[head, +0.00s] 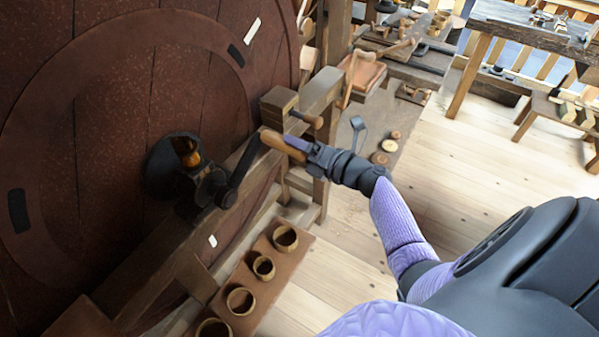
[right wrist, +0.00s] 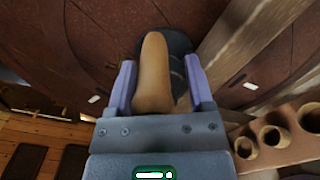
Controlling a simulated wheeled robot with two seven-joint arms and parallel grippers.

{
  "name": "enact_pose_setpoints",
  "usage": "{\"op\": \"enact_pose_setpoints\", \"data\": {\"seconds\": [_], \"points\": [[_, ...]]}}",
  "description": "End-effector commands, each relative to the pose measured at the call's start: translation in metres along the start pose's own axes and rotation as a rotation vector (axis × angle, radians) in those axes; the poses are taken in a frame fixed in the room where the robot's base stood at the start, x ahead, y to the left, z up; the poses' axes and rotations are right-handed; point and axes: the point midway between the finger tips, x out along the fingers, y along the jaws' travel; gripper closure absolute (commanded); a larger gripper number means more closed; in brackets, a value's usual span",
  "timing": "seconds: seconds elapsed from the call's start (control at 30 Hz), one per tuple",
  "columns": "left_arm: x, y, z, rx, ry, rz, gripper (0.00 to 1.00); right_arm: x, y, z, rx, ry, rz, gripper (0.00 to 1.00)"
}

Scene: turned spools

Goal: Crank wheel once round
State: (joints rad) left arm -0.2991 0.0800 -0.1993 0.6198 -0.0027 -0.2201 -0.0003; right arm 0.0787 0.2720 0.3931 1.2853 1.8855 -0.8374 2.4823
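The wheel (head: 110,110) is a huge dark reddish-brown wooden disc filling the left of the head view. A black crank arm (head: 241,170) reaches from its dark hub (head: 165,165) to a tan wooden handle (head: 280,145). My right gripper (head: 293,145) is at the handle, in line with it. In the right wrist view the handle (right wrist: 154,75) lies between the two purple fingers. A gap shows between handle and right-hand finger, so the fingers look open around it. The left gripper is not in view.
A timber beam (head: 150,270) runs in front of the wheel, with a wooden block and peg (head: 280,102) near the handle. Several round wooden cups stand on a brown board (head: 270,290) below. Benches (head: 530,35) stand at the back right. The plank floor (head: 450,150) is mostly clear.

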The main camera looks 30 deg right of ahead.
Motion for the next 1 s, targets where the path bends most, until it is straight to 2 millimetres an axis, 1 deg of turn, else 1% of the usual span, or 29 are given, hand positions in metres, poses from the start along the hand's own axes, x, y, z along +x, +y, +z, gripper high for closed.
{"op": "enact_pose_setpoints", "data": {"seconds": [0.03,0.27,0.4,0.7,0.87,1.0], "points": [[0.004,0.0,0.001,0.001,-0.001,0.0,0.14,0.004,-0.003,-0.001,0.042,0.001,0.017,0.35],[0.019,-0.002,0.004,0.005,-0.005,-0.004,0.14,0.005,-0.036,-0.008,0.257,0.007,0.017,0.35],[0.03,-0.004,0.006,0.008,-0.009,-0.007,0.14,0.005,-0.057,-0.016,0.389,0.011,0.011,0.35],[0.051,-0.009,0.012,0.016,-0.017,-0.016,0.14,0.005,-0.095,-0.04,0.672,0.015,0.004,0.35],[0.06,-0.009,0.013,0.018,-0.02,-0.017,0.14,0.005,-0.108,-0.052,0.806,0.016,0.005,0.35],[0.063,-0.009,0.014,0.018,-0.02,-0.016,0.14,0.006,-0.113,-0.059,0.884,0.017,0.01,0.35]]}}
